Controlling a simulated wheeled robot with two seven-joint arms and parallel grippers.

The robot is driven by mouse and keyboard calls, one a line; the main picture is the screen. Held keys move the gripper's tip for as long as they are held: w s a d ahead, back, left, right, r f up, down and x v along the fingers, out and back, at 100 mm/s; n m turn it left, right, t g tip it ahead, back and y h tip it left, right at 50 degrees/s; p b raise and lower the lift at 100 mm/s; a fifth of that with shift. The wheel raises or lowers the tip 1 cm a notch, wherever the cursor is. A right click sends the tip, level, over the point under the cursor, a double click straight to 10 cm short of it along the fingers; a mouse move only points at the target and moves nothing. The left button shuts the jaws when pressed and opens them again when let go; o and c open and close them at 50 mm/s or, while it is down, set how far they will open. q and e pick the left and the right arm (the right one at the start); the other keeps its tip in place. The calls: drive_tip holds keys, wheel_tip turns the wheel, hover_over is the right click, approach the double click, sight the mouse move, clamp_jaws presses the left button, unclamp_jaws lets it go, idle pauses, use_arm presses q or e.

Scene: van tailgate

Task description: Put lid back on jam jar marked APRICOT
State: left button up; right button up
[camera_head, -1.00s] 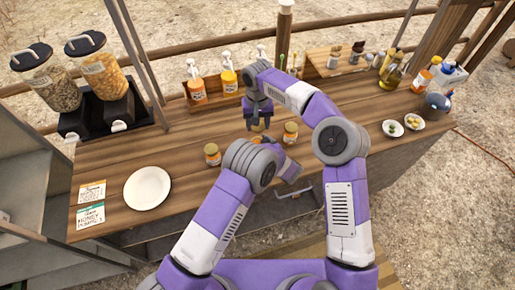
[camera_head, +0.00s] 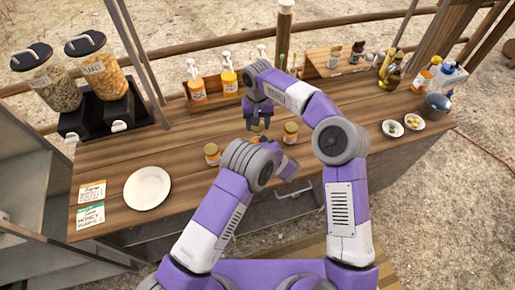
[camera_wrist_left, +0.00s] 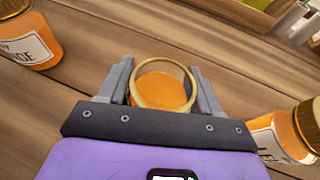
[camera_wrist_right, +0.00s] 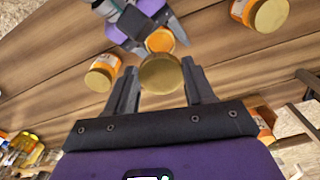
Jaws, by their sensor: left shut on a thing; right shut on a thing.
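My left gripper (camera_wrist_left: 162,95) is shut on a lidless jar of orange jam (camera_wrist_left: 160,88), its round mouth facing the camera. No label shows on this jar, so I cannot read APRICOT. My right gripper (camera_wrist_right: 160,80) is shut on a round gold lid (camera_wrist_right: 160,74). In the right wrist view the jar's open orange mouth (camera_wrist_right: 159,40) lies just beyond the lid, which looks apart from it.
Closed jam jars stand at left (camera_head: 212,154) and right (camera_head: 291,132) of the grippers on the wooden counter (camera_head: 170,150). A white plate (camera_head: 147,188) lies at left.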

hover_over(258, 136)
drive_tip(key=s, duration=0.3)
drive_tip(key=shift+w+f, duration=0.15)
drive_tip(key=shift+f, duration=2.3)
drive_tip(key=shift+f, duration=0.15)
drive_tip(key=shift+f, duration=0.75)
drive_tip(key=shift+f, duration=0.3)
